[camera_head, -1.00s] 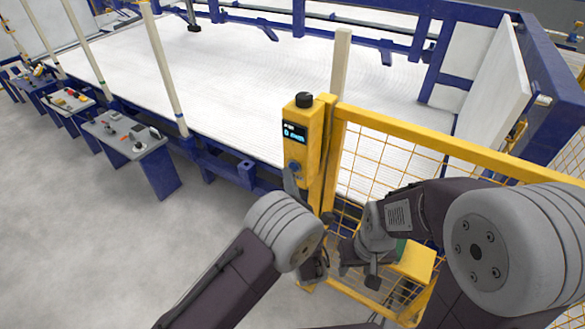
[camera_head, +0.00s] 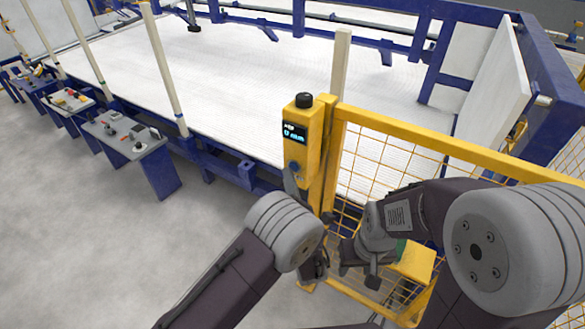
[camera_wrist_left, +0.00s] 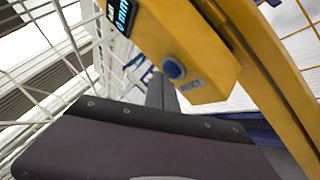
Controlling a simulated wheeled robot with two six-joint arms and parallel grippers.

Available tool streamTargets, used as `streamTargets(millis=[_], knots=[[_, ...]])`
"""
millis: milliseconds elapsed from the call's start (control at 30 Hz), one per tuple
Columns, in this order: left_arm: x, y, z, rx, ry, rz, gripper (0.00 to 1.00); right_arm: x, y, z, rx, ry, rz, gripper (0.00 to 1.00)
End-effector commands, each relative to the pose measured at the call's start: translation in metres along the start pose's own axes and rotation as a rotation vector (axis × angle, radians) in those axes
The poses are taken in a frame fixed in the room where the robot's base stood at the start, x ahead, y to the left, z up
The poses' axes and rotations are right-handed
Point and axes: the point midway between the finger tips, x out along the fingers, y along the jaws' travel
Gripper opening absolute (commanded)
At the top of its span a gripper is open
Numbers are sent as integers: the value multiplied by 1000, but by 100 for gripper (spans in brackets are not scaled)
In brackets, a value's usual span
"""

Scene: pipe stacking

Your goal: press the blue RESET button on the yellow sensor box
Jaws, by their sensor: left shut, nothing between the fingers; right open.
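The yellow sensor box (camera_head: 302,135) stands on a yellow post, with a black cap on top and a lit display. Its blue RESET button (camera_head: 295,167) is on the lower front face. My right gripper (camera_head: 373,272) is open and apart from the box, lower right.
A yellow mesh fence (camera_head: 440,150) runs right from the post. A blue-framed enclosure with a white bed (camera_head: 250,85) lies behind. Several control consoles, one at the left (camera_head: 125,135), stand along it. The grey floor (camera_head: 90,250) at the left is clear.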

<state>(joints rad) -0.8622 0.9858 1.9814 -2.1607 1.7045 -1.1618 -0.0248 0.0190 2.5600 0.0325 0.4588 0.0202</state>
Motion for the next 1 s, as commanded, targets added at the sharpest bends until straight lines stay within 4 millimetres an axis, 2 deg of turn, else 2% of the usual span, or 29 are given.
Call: streamTargets(millis=[467, 1000], knots=[[-8, 6, -6, 0, 1, 0, 0, -3, 0, 0, 0, 0, 0, 46], [-41, 30, -29, 0, 0, -2, 0, -11, 0, -1, 0, 0, 0, 46]])
